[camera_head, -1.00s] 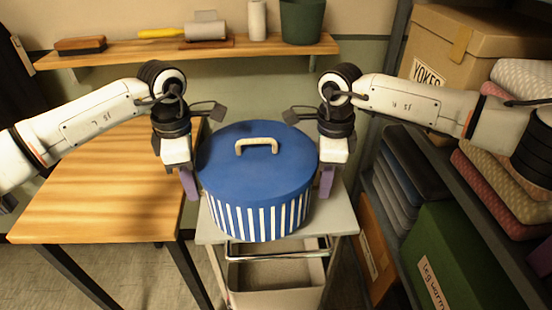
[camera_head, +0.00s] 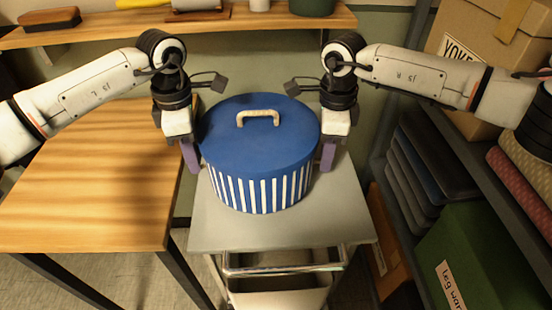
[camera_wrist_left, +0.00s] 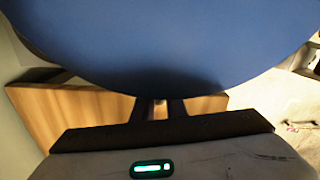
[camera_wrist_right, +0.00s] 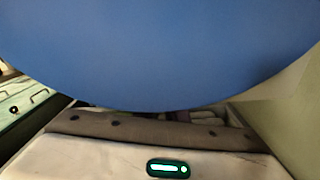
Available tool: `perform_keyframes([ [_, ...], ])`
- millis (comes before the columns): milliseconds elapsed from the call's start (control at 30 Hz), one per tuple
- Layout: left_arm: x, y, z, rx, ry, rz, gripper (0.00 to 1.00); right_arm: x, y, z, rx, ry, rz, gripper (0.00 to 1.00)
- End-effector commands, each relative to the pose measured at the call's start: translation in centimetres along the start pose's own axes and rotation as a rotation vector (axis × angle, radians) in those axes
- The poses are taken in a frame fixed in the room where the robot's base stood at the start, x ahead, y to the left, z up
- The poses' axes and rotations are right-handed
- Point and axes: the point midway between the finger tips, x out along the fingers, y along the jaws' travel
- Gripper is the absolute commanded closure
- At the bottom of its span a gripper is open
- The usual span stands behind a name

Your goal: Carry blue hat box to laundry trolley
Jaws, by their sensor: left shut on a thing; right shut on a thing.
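The blue hat box (camera_head: 260,150) is round, with a plain blue lid, a cream handle on top and blue and white stripes around its side. It is upright between my two grippers. My left gripper (camera_head: 192,158) is shut on its left side and my right gripper (camera_head: 326,158) is shut on its right side. The box's blue surface fills the upper part of the left wrist view (camera_wrist_left: 160,45) and the right wrist view (camera_wrist_right: 160,55). The laundry trolley (camera_head: 220,232) has a grey top and a chrome rail, and is below the box. I cannot tell whether the box touches the top.
A wooden table (camera_head: 90,200) stands at the left, close to the trolley. A wall shelf (camera_head: 120,28) with several items runs behind. At the right, a rack holds a cardboard box (camera_head: 490,60), a green box (camera_head: 475,260) and folded textiles (camera_head: 430,150).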

Motion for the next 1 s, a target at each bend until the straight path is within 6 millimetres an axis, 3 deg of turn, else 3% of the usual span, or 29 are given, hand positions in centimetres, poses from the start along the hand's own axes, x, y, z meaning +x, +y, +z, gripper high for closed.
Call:
perform_keyframes([
  [367,0.7,-0.1,0.3,0.002,-0.007,0.001,1.00,0.7,0.1,0.3,-0.001,-0.007,-0.001,1.00],
  [1000,4.9,-0.1,0.3,0.002,-0.008,0.001,1.00,4.9,0.1,0.3,-0.001,-0.008,-0.001,1.00],
])
